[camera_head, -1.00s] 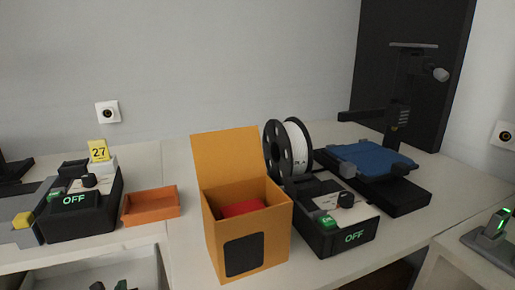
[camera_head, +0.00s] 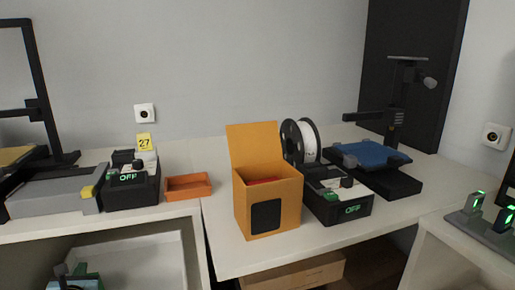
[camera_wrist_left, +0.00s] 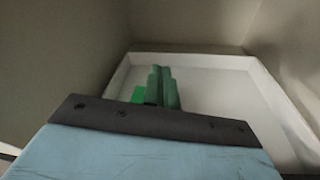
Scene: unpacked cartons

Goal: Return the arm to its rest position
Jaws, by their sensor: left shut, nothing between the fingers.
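My left gripper (camera_head: 64,272) shows at the lower left of the head view, low in front of a white tray on the shelf below the tabletop. In the left wrist view its green fingers (camera_wrist_left: 160,88) are together, with nothing visible between them. A white tray (camera_wrist_left: 215,98) lies beyond the fingers there. Most of my left arm is outside the head view. My right gripper is not in view.
An open orange carton (camera_head: 268,212) with a red item stands on the table. Around it are a small orange tray (camera_head: 188,187), a white spool (camera_head: 309,141), control boxes marked OFF and a printer with a blue bed (camera_head: 370,155). A cardboard box (camera_head: 295,272) lies below.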

